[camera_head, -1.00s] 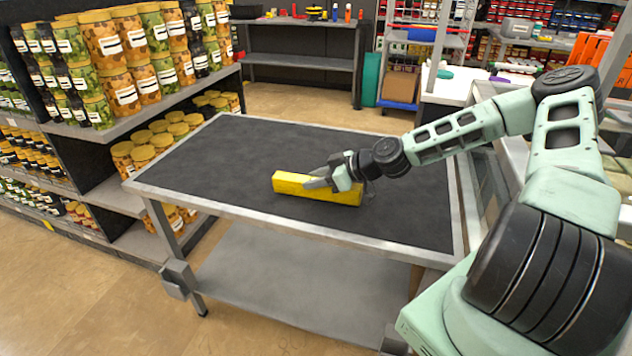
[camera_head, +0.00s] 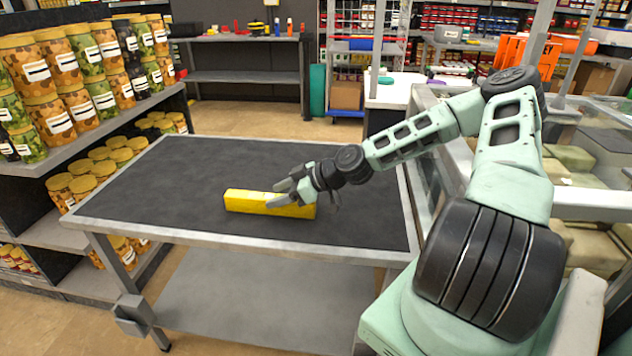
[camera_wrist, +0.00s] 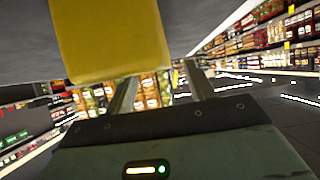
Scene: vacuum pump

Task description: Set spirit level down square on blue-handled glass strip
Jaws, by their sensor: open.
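The yellow bar that looks like the spirit level (camera_head: 250,201) lies flat on the black tabletop, long side roughly crosswise in the head view. In the wrist view the spirit level (camera_wrist: 108,40) fills the top left, close to the camera, and overlaps one finger. My gripper (camera_head: 275,193) is open at the right half of the level, its grey fingers in front of part of it. In the wrist view my gripper's fingers (camera_wrist: 163,75) stand apart; I cannot tell whether they touch the level. I see no blue-handled glass strip.
The grey-framed table (camera_head: 165,185) has wide bare black surface behind and left of the level. Shelves of jars (camera_head: 70,85) stand close along the table's left side. A glass-topped case (camera_head: 590,150) stands at the right, and a white counter (camera_head: 395,92) behind it.

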